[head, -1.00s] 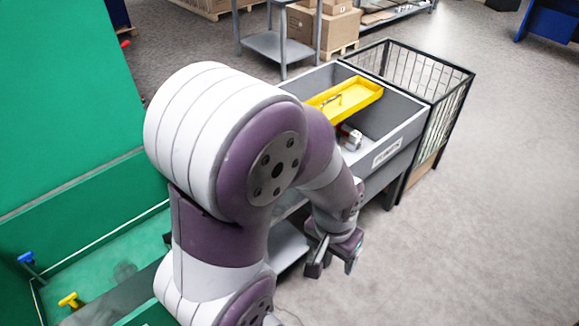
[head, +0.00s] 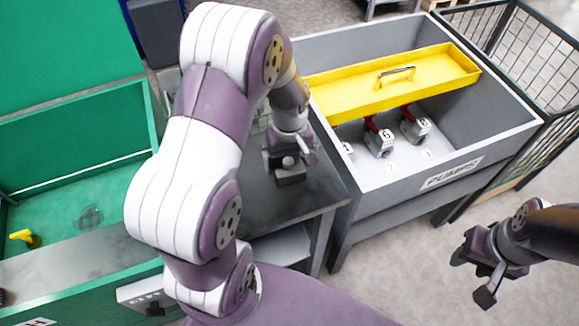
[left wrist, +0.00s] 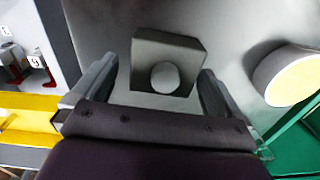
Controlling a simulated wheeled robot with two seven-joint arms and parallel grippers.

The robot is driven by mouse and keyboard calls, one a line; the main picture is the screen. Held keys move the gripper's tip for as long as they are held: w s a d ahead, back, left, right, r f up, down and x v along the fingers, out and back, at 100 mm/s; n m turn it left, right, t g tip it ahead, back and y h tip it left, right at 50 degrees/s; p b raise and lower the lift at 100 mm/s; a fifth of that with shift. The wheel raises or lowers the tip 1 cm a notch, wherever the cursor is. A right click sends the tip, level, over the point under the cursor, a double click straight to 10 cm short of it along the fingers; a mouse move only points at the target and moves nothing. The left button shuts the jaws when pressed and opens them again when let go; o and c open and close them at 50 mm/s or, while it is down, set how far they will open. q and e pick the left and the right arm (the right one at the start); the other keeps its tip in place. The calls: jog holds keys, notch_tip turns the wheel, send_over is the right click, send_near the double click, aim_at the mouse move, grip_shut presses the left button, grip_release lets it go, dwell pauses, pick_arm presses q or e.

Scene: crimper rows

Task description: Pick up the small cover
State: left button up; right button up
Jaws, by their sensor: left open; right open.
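A small dark square block with a round pale knob, which looks like the small cover (head: 290,178), sits on the grey worktop. It also shows in the left wrist view (left wrist: 143,58), at upper centre. My left gripper (head: 290,150) is just over it in the head view. In the left wrist view my left gripper (left wrist: 155,90) is open, one finger to each side of the block, with gaps between. I cannot tell how far above it the fingers are. My right gripper (head: 478,275) is open and empty over the floor at lower right.
A grey bin labelled PUMPS (head: 452,174) stands right of the worktop (head: 318,190), holding several numbered pumps. A yellow tray (head: 345,92) with a handle lies across it. A wire cage (head: 540,50) stands beyond. A green bin (head: 70,150) is at left. A white cylinder (left wrist: 285,72) shows in the left wrist view.

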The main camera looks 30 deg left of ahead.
pick_arm(q)
jog(key=shift+s+f, duration=0.25)
jog(key=shift+f, duration=0.45)
jog(key=shift+s+f, duration=0.15)
jog(key=shift+s, duration=0.1)
jog(key=shift+w, duration=0.1)
jog(key=shift+w, duration=0.1)
jog(key=c, duration=1.2)
jog(key=shift+c, duration=0.2)
